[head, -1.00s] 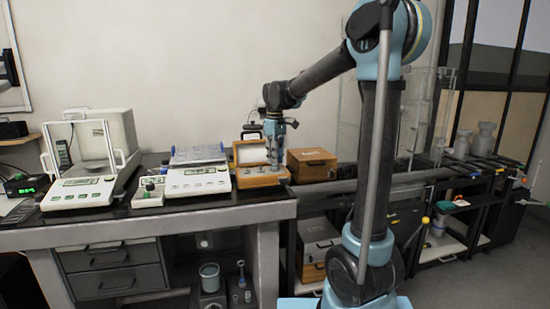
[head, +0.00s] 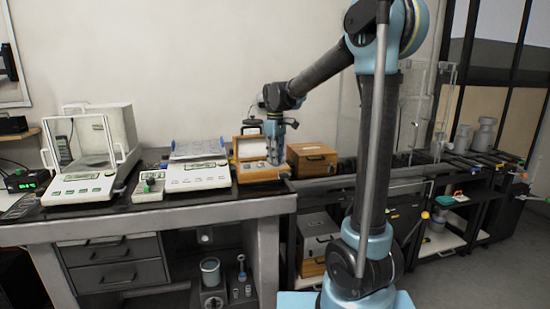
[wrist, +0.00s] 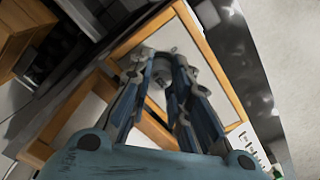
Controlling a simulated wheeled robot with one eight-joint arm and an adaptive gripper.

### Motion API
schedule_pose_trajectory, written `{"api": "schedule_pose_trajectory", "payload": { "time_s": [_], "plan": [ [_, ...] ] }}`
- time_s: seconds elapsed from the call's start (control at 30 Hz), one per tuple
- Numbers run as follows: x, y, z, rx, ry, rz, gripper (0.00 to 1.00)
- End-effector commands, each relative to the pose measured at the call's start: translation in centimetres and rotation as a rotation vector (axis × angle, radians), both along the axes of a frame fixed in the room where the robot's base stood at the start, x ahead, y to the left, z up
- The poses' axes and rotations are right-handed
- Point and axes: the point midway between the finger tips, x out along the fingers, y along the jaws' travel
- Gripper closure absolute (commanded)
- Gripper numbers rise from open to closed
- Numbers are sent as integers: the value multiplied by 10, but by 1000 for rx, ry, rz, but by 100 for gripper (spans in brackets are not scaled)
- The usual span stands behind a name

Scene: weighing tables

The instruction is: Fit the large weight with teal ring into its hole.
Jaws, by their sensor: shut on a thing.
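My gripper (head: 275,162) points down over the open wooden weight box (head: 250,178) on the bench. In the wrist view my gripper (wrist: 160,72) is shut on a grey metal piece (wrist: 158,80), which I take to be the large weight. Its teal ring cannot be made out. The box's pale inner plate (wrist: 205,75) lies beyond the fingers. The holes are hidden or too blurred to tell, and I cannot tell whether the weight touches the box.
A closed wooden case (head: 311,161) stands right of the open box. A flat white balance (head: 197,177) stands to its left, and a balance with a glass shield (head: 82,187) farther left. The bench's front edge (head: 150,209) runs close before them.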

Motion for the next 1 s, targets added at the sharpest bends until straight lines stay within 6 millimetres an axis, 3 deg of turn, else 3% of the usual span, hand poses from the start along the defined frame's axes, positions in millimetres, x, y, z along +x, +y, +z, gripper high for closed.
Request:
{"api": "schedule_pose_trajectory", "payload": {
  "time_s": [0.13,0.17,0.23,0.27,0.67,0.83,1.0],
  "plan": [
    [0,0,0,0,0,0,100],
    [0,0,0,0,0,0,78],
    [0,0,0,0,0,0,62],
    [0,0,0,0,0,0,59],
    [0,0,3,0,0,0,59],
    [0,0,21,0,0,0,59],
    [0,0,52,0,0,0,59]
  ]
}}
